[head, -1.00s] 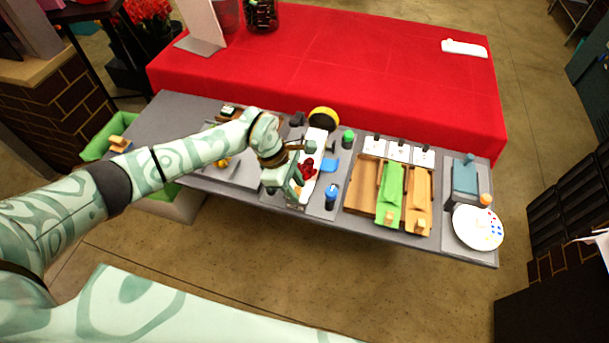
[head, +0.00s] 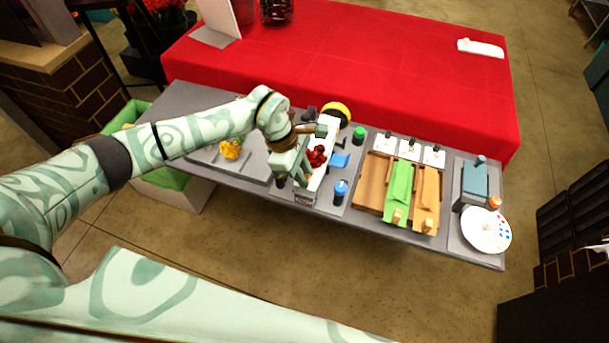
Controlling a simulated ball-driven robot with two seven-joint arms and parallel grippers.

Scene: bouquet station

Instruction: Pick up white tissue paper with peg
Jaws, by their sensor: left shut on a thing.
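My left gripper (head: 304,178) is over the white sheet (head: 331,125), which lies on the grey table and looks like the white tissue paper. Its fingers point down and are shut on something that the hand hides. Red flowers (head: 316,156) show on the white sheet beside the fingers; I cannot tell whether they touch. A wooden tray has a bare brown left slot (head: 376,180). A green sheet (head: 400,185) and an orange sheet (head: 427,190), each with a wooden peg, lie to its right. No peg shows on the white sheet.
A blue-capped bottle (head: 340,190) and a green-capped one (head: 359,134) stand close to the sheet. Yellow flowers (head: 230,149) lie to the left. A paint palette (head: 486,232) is at the right end. A red-covered table (head: 400,65) stands behind.

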